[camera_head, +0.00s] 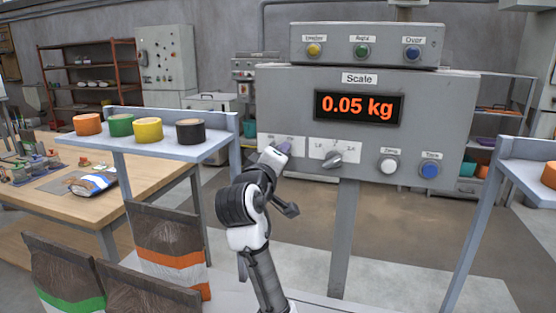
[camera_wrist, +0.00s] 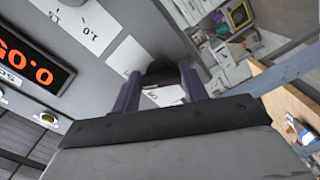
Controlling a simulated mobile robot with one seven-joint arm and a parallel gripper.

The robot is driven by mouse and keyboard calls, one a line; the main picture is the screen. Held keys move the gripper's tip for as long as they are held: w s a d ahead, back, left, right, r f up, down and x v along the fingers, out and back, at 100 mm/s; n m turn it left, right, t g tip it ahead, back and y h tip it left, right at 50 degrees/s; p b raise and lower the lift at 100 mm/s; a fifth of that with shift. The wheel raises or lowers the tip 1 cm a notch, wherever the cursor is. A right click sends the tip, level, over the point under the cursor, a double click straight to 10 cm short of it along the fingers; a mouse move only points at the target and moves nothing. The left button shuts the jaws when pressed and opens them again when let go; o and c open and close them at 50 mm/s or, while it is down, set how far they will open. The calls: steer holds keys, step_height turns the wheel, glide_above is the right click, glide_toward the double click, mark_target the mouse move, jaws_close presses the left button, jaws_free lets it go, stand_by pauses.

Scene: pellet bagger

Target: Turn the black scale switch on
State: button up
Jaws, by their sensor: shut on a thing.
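The grey scale panel (camera_head: 444,110) carries a display (camera_head: 358,107) lit with "0.05 kg" in orange. The black scale switch (camera_wrist: 158,77) shows in the wrist view between the two fingers, against a white label (camera_wrist: 165,96) reading "On". In the head view my gripper (camera_head: 280,150) is at the panel's lower left, over this switch, and hides it. My gripper (camera_wrist: 160,86) is shut on the switch, with one finger on each side. The switch's exact angle is hard to tell.
Right of my gripper are a grey selector knob (camera_head: 333,159), a white button (camera_head: 389,166) and a blue button (camera_head: 430,170). A shelf (camera_head: 160,148) with several coloured tape rolls stands left. Filled bags (camera_head: 168,245) stand below it. A workbench (camera_head: 125,192) is further left.

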steer(key=shift+m, duration=0.3)
steer(key=o, duration=1)
steer(key=b+v, duration=0.3)
steer(key=v, duration=1.1)
